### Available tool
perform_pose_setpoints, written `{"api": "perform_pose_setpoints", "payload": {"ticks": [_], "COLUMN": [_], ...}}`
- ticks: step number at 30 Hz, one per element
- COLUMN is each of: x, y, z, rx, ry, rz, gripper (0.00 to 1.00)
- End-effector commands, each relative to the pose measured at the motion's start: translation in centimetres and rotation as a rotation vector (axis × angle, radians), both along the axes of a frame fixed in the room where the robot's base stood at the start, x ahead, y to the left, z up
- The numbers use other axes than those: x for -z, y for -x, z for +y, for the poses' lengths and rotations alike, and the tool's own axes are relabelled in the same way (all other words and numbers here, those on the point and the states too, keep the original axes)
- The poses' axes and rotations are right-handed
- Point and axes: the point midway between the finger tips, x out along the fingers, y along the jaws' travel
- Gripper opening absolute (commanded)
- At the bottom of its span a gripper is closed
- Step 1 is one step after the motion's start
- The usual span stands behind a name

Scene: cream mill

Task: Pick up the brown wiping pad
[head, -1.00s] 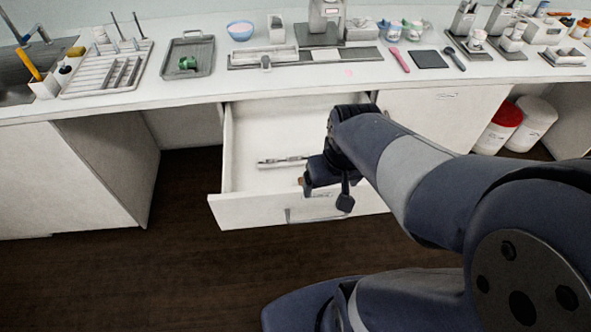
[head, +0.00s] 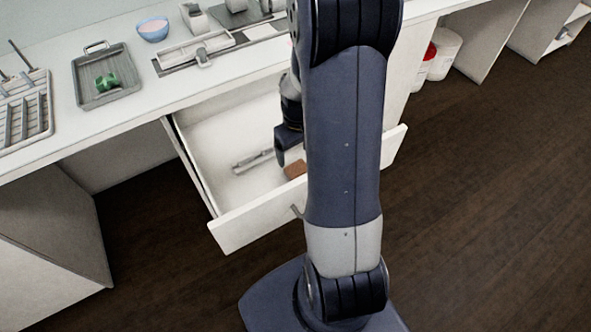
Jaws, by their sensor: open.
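The brown wiping pad (head: 294,170) lies inside the open white drawer (head: 225,180), toward its front right part. My arm hides the pad's right side. My gripper (head: 281,160) hangs over the drawer just above and left of the pad, pointing down. One dark finger shows clearly; the other is hidden behind it or behind my arm. I see nothing held in it. Whether the finger touches the pad cannot be told.
A slim grey metal tool (head: 253,160) lies in the drawer left of the gripper. The drawer's front wall (head: 255,226) stands up close to the pad. The counter above carries a grey tray (head: 100,92) with a green item and a blue bowl (head: 153,30). The dark floor at right is clear.

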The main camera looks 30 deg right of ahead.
Motion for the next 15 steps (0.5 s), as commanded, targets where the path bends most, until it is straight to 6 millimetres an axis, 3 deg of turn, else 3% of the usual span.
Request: {"api": "perform_pose_setpoints", "payload": {"ticks": [5, 15], "x": [1.2, 5.4], "y": [0.1, 0.2], "z": [0.1, 0.6], "rx": [0.0, 0.0], "ry": [-0.001, -0.001], "rz": [0.001, 0.002], "gripper": [0.85, 0.85]}}
